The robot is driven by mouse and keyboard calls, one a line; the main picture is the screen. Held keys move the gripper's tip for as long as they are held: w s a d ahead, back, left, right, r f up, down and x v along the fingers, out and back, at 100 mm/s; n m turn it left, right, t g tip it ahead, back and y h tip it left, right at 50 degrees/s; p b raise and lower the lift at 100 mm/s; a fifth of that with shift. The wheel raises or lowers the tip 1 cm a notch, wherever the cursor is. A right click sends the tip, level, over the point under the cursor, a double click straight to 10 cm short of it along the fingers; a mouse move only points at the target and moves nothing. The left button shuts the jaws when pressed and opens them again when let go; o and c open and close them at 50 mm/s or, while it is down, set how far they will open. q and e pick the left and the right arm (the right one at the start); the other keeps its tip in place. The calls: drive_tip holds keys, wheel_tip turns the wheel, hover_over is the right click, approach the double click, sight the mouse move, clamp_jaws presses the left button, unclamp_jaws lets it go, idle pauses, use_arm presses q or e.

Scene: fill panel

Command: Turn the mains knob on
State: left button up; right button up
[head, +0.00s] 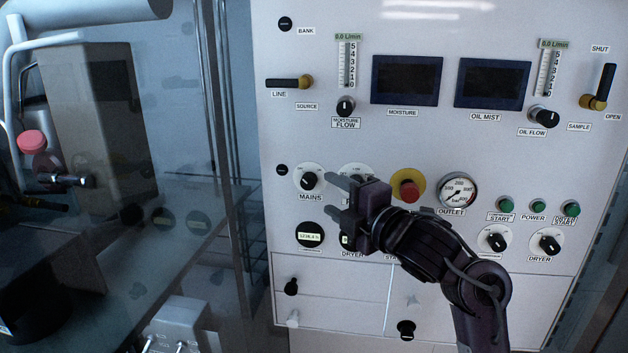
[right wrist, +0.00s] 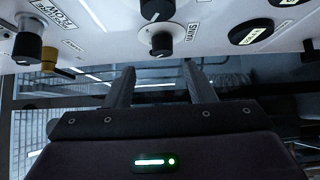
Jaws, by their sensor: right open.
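The mains knob (head: 309,181) is a black knob on a white round dial, with the label MAINS below it, on the left part of the panel in the head view. It also shows in the right wrist view (right wrist: 161,43), ahead of the fingers, with its label beside it. My right gripper (head: 338,201) is open and empty, just right of the mains knob and a little lower. In the right wrist view its two fingers (right wrist: 158,88) point toward the panel, apart from the knob. The knob next to the mains knob is partly hidden behind my gripper. My left gripper is not in view.
A red emergency button (head: 409,191) on a yellow disc and an outlet gauge (head: 458,193) lie right of my gripper. A round display (head: 310,235) sits below the mains knob. A line valve handle (head: 288,83) sticks out above. Glass and equipment stand left of the panel.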

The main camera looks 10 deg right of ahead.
sight(313, 183)
drive_tip(key=p+x, duration=0.1)
drive_tip(key=x, duration=0.2)
drive_tip(key=shift+w+d, duration=0.1)
drive_tip(key=shift+w, duration=0.05)
drive_tip(key=p+x, duration=0.1)
drive_tip(key=x, duration=0.1)
drive_tip(key=shift+w+a, duration=0.2)
drive_tip(key=shift+w, duration=0.05)
drive_tip(key=shift+w+a, duration=0.15)
drive_tip(key=shift+w, duration=0.1)
drive_tip(key=shift+w+f, duration=0.1)
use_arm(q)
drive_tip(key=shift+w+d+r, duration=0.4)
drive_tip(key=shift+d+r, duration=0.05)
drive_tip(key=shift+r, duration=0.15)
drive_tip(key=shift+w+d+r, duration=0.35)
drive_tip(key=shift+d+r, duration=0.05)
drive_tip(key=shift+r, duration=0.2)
use_arm(e)
drive_tip(key=shift+c, duration=0.3)
